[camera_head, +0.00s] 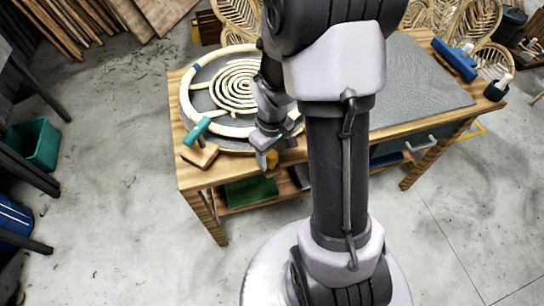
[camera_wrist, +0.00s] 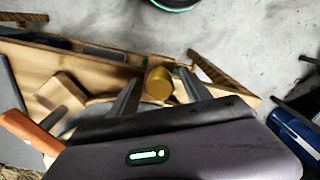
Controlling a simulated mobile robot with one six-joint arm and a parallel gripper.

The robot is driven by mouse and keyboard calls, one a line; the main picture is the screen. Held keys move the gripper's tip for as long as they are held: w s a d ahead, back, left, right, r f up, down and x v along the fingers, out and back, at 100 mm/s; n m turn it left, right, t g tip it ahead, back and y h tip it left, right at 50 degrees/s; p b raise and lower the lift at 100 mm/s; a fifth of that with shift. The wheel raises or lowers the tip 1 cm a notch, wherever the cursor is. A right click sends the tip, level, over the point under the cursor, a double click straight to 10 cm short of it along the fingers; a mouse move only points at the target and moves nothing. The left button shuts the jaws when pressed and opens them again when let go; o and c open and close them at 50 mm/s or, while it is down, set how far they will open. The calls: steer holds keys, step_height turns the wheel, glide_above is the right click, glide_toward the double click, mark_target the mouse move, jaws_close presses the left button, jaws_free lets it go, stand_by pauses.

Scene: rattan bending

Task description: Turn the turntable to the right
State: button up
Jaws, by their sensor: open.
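The turntable (camera_head: 205,108) is a grey disc on the left of the wooden table, carrying a cream rattan ring with a rattan spiral (camera_head: 237,86) inside. My gripper (camera_head: 267,149) points down at the turntable's near right edge, by the table's front edge. A short yellow cylinder (camera_head: 272,159) shows beside its fingertips. In the wrist view the two dark fingers stand apart, with the yellow cylinder (camera_wrist: 158,83) between or just beyond them; I cannot tell whether they touch it. My arm hides part of the turntable's right side.
A teal-handled tool (camera_head: 197,130) and a small wooden block (camera_head: 200,155) are at the turntable's near left. A green bin (camera_head: 35,145) stands on the floor at left.

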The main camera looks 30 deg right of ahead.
jaws_close()
stand_by(1.4)
